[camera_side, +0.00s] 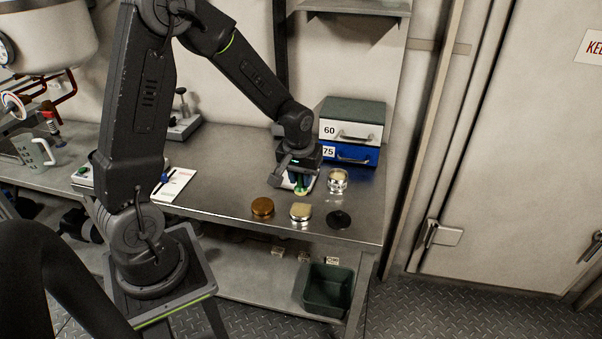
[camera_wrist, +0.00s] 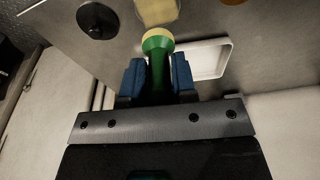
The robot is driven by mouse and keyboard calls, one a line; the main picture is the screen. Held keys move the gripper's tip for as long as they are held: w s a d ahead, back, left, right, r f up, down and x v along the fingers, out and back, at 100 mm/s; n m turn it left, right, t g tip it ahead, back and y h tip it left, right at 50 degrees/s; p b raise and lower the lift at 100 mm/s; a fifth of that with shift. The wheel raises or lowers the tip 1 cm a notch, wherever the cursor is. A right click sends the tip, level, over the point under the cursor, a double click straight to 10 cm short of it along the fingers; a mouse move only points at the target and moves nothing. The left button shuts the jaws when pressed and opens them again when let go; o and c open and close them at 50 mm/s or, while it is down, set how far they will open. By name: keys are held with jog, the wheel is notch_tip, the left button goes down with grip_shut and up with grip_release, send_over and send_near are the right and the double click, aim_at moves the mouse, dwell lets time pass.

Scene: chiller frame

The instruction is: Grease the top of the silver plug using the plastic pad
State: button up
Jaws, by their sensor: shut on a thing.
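My gripper (camera_side: 302,178) is shut on the green handle of the plastic pad (camera_side: 301,189). In the wrist view, the blue fingers of my gripper (camera_wrist: 157,66) flank the handle, and the pad's yellow end (camera_wrist: 157,38) points away from them. The silver plug (camera_side: 300,215) stands upright on the bench, just in front of the pad in the side view. Its top looks pale yellow; I cannot tell whether that is grease. The plug (camera_wrist: 155,12) is cut by the upper edge of the wrist view. The pad appears a little apart from it.
A brown plug (camera_side: 262,207) stands left of the silver one, a black plug (camera_side: 339,220) right. A silver jar with pale contents (camera_side: 338,182) stands behind the black plug. A white tray (camera_wrist: 222,60) lies by my gripper. Drawer boxes (camera_side: 351,122) stand behind.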

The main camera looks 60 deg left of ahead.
aim_at(300, 190)
jog(key=shift+f, duration=2.6)
jog(key=shift+f, duration=0.45)
jog(key=shift+s+d, duration=0.2)
jog(key=shift+w+a, duration=0.35)
jog(key=shift+s+d, duration=0.15)
jog(key=shift+s, duration=0.05)
dwell(0.9)
jog(key=shift+s+d, duration=0.15)
jog(key=shift+d, duration=0.05)
jog(key=shift+a, duration=0.2)
jog(key=shift+w+a, duration=0.2)
jog(key=shift+w, duration=0.15)
jog(key=shift+s+d, duration=0.15)
